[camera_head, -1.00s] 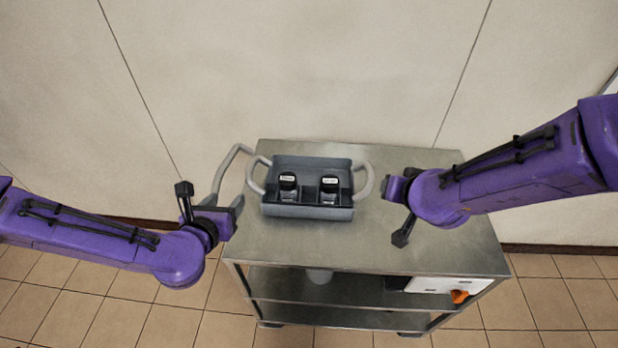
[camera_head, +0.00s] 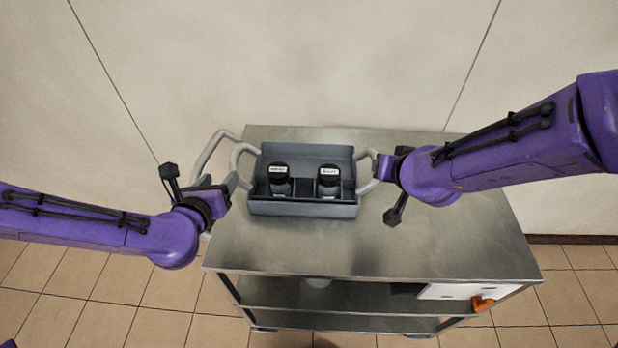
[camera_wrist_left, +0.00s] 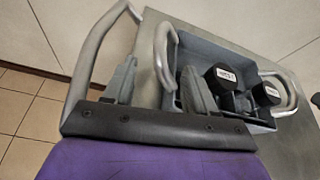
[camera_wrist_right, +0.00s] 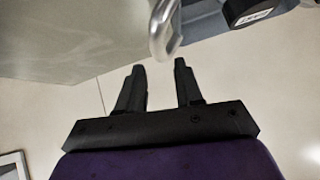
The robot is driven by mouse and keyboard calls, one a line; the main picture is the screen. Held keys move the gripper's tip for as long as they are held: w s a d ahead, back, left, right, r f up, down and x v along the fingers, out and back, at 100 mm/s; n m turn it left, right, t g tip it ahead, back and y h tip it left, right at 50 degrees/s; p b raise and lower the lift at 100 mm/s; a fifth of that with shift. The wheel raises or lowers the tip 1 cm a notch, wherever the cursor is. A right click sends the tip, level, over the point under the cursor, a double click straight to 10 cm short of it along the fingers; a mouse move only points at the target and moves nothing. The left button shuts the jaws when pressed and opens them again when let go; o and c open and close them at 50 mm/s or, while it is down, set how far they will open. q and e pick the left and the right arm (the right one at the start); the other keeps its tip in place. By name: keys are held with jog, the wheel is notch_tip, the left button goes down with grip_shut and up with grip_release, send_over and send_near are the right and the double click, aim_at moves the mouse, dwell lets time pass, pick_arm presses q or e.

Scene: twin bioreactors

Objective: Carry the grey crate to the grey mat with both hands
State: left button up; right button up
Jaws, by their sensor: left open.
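The grey crate (camera_head: 303,209) sits on top of the metal cart, with a loop handle at each end and two black-capped bottles inside. My left gripper (camera_head: 234,182) is open beside the left handle (camera_head: 236,158). In the left wrist view that handle (camera_wrist_left: 163,62) shows between the spread fingers (camera_wrist_left: 158,82), with no grip on it. My right gripper (camera_head: 379,166) is close to the right handle (camera_head: 366,184). In the right wrist view its fingers (camera_wrist_right: 159,66) are apart and empty, with the handle (camera_wrist_right: 160,30) just beyond their tips. I see no grey mat.
The cart top (camera_head: 400,235) is bare in front and to the right of the crate. The cart's own push handle (camera_head: 208,150) rises at the left, close to my left gripper. A wall stands behind. A lower shelf holds a white item with an orange part (camera_head: 482,304).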

aim_at(231, 166)
pick_arm(q)
jog(key=x, duration=0.9)
jog(key=shift+w+d+f, duration=0.1)
jog(key=shift+d+f, duration=0.05)
pick_arm(e)
jog(key=x, duration=0.9)
jog(key=shift+d+f, duration=0.2)
pick_arm(q)
jog(key=shift+w+f, duration=0.15)
jog(key=shift+w, duration=0.3)
pick_arm(e)
jog(key=shift+w+a+f, duration=0.1)
jog(key=shift+w+f, duration=0.2)
jog(key=shift+w, duration=0.15)
pick_arm(q)
jog(key=c, duration=0.9)
pick_arm(e)
grip_shut()
pick_arm(q)
grip_shut()
pick_arm(e)
jog(key=shift+r, duration=0.1)
